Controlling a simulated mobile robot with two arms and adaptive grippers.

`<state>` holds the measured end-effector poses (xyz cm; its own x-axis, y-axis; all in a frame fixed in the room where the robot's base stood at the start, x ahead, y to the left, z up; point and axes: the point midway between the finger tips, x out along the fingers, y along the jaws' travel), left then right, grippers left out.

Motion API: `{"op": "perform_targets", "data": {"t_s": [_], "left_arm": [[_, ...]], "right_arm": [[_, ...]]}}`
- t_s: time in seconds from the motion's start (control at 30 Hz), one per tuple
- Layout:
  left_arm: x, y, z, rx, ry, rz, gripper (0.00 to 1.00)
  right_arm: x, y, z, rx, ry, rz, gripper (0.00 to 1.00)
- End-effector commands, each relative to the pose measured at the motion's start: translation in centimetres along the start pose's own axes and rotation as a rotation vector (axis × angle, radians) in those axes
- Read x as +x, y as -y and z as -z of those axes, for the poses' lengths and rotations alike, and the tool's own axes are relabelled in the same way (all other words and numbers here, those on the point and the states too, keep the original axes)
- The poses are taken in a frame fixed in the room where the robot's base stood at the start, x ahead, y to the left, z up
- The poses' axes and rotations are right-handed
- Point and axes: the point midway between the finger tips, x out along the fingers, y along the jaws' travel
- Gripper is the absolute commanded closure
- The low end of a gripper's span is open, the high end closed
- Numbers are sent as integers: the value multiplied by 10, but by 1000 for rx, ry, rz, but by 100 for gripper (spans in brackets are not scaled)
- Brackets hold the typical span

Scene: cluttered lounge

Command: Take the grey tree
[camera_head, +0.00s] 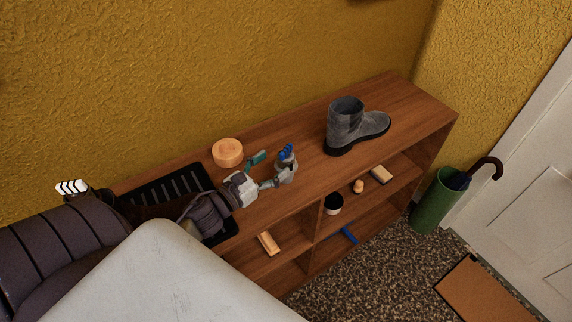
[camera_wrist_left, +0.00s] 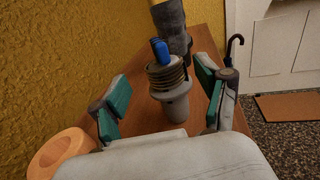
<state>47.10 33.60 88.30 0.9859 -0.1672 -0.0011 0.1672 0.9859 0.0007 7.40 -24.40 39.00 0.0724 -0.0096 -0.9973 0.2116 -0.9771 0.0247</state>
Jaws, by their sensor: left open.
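The grey tree (camera_head: 287,166), a grey piece with a ribbed collar and a blue top, stands upright on the wooden shelf unit (camera_head: 400,97). It also shows in the middle of the left wrist view (camera_wrist_left: 175,98). My left gripper (camera_head: 267,170) is open, its teal-padded fingers pointing toward the grey tree. In the left wrist view one finger lies to each side of it, with gaps, so it is not gripped. My right gripper is not in view.
A grey boot (camera_head: 345,127) stands beyond the tree. A round wooden piece (camera_head: 228,152) sits near the wall, left of the gripper. A black tray (camera_head: 165,188) lies under my arm. A green umbrella stand (camera_head: 432,205) is on the floor at right.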

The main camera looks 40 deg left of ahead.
Motion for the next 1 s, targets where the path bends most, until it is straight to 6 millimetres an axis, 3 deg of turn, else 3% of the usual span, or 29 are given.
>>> {"op": "perform_targets", "data": {"t_s": [0.1,0.2,0.4,0.63,1.0], "left_arm": [[14,1,-4,-1,3,0,25],[31,3,-6,-1,3,0,25],[50,4,-2,-1,1,0,25],[51,4,0,-2,0,0,25],[51,4,-1,-2,0,0,87]], "right_arm": [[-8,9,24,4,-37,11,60],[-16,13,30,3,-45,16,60],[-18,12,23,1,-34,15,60],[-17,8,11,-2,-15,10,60],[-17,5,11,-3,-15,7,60]]}}
